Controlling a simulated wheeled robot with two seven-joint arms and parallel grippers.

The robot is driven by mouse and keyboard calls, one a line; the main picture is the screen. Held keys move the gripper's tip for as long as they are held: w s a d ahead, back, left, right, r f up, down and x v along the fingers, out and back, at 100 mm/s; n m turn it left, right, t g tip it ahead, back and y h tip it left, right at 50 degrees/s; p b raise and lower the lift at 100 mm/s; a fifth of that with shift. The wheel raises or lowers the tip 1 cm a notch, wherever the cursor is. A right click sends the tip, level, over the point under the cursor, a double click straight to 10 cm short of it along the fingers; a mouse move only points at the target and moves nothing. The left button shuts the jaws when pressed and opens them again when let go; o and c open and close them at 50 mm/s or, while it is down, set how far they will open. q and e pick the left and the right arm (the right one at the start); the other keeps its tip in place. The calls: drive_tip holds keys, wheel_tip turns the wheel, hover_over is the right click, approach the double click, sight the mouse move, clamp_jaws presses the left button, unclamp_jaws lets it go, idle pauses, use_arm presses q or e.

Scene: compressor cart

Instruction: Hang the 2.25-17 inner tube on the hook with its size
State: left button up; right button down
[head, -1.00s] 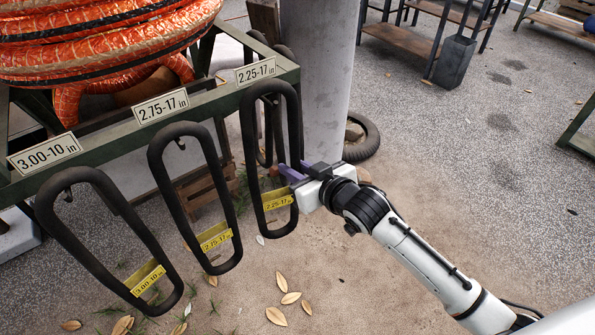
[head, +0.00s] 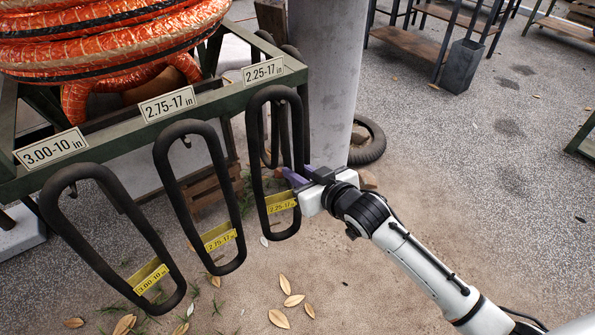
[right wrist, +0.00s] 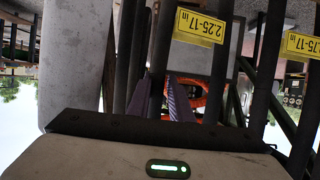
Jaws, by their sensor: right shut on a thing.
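The 2.25-17 inner tube (head: 300,140) is a long black loop with a yellow size tag (head: 281,202). It hangs upright at the rail under the 2.25-17 sign (head: 263,70). My right gripper (head: 295,178) is shut on the tube's right side, a little above the tag. In the right wrist view the purple fingers (right wrist: 160,100) stand either side of a dark tube strand, near the yellow tag (right wrist: 200,26). The hook at the tube's top is not clear, so I cannot tell whether the tube rests on it. My left gripper is out of view.
The 2.75-17 tube (head: 168,177) and the 3.00-10 tube (head: 57,215) hang to the left on the green rail (head: 215,100), under matching signs. A concrete pillar (head: 330,80) and a tyre (head: 372,143) stand behind my gripper. The ground to the right is largely open.

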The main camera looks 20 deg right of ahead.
drive_tip(key=shift+r, duration=0.1)
drive_tip(key=c, duration=1.5)
unclamp_jaws()
drive_tip(key=p+v, duration=0.1)
drive_tip(key=v, duration=0.9)
drive_tip(key=s+f+g, duration=0.1)
drive_tip(key=s+f, duration=0.6)
drive_tip(key=s+a+f+g+h, duration=0.1)
drive_tip(key=s+f+g, duration=0.1)
drive_tip(key=s+f, duration=0.5)
drive_tip(key=s+f+m+g, duration=0.1)
drive_tip(key=s+f, duration=0.6)
drive_tip(key=shift+a+f, duration=0.15)
drive_tip(key=shift+f, duration=0.15)
drive_tip(key=shift+w, duration=0.1)
